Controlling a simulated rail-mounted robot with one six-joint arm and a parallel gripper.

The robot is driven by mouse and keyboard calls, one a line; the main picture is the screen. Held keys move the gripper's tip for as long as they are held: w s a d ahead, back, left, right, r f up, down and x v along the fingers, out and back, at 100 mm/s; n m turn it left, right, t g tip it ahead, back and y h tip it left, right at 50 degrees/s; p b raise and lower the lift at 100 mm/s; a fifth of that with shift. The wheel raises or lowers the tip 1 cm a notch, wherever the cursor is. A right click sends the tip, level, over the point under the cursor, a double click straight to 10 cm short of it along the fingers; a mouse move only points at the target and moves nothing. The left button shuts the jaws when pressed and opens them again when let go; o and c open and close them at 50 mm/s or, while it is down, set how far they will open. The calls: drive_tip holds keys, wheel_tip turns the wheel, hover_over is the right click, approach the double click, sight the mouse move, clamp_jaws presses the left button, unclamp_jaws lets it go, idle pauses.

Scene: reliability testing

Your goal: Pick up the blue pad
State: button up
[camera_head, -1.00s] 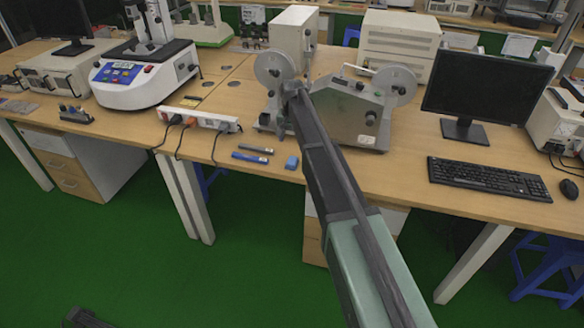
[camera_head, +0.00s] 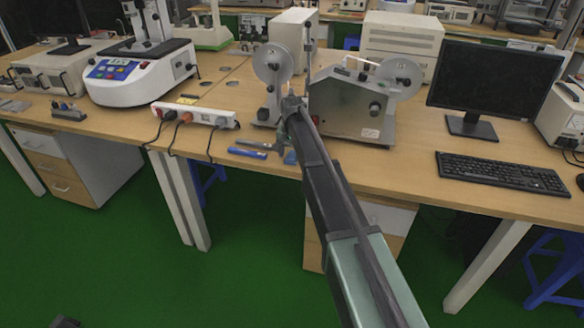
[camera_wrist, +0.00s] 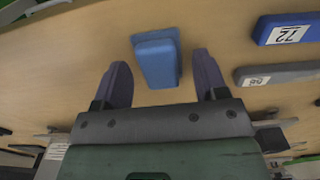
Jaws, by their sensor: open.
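The blue pad (camera_wrist: 157,60) is a small rounded blue block lying on the wooden table. In the wrist view it sits between and slightly beyond the fingertips of my gripper (camera_wrist: 164,72), with a gap on each side. The fingers are spread and empty. In the head view the blue pad (camera_head: 290,157) is partly hidden by my gripper (camera_head: 284,143), which hangs just above it near the table's front edge.
A blue labelled item (camera_wrist: 283,29) and a grey labelled one (camera_wrist: 279,73) lie beside the pad. A white power strip (camera_head: 194,115) with cables stands to the left. A grey reel machine (camera_head: 350,104) stands behind, with a monitor (camera_head: 494,83) and keyboard (camera_head: 500,173) to the right.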

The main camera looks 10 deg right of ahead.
sight(292, 154)
drive_tip(key=shift+f, duration=0.1)
drive_tip(key=c, duration=1)
drive_tip(key=shift+p, duration=0.3)
wheel_tip(292, 154, up, 20)
drive_tip(key=p, duration=2)
